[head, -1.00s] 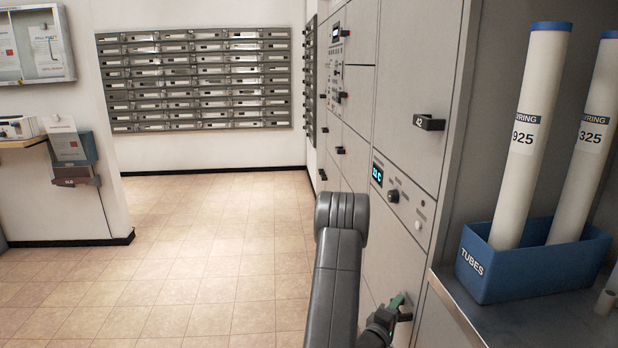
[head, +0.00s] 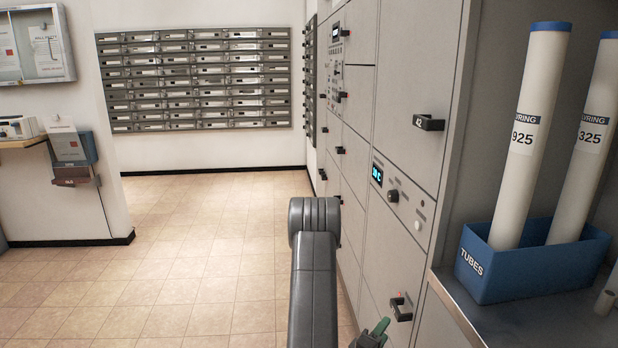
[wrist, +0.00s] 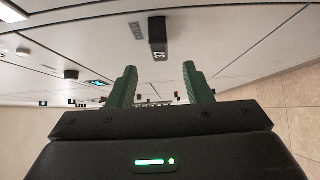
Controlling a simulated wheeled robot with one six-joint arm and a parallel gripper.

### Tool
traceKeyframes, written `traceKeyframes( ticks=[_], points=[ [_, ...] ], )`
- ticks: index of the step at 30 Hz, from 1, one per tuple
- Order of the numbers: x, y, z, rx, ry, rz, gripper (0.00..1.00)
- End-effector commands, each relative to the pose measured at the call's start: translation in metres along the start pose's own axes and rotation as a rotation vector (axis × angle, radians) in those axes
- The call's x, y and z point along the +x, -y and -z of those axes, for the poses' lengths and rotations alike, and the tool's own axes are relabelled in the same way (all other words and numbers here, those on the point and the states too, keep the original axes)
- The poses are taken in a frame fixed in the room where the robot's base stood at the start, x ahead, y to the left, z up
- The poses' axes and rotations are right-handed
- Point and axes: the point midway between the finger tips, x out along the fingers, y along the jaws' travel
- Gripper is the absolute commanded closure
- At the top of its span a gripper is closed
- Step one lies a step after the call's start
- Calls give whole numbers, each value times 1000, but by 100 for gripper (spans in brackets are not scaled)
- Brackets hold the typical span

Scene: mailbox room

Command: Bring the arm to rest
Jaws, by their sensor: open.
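My gripper (wrist: 158,88) shows in the wrist view with its two green fingers apart and nothing between them. Beyond the fingers are the grey locker doors and a dark handle (wrist: 157,33), with a clear gap between handle and fingers. In the head view my arm (head: 315,270) rises from the bottom edge in front of the lockers.
Grey lockers (head: 410,80) with dark handles stand close on the right. A blue tube bin (head: 535,262) with two white tubes sits on a grey shelf (head: 460,310). Mailboxes (head: 195,80) hang on the back wall. The tiled floor (head: 200,240) on the left is clear.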

Motion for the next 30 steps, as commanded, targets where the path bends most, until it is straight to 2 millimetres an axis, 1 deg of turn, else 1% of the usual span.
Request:
traceKeyframes(
  ticks=[1,6,28,30],
  points=[
    [-10,1,1,-3,-3,3,55],
    [-38,0,0,-5,-4,2,55],
    [107,-2,0,1,2,-6,55],
    [98,-4,11,-1,16,-2,55]
  ],
)
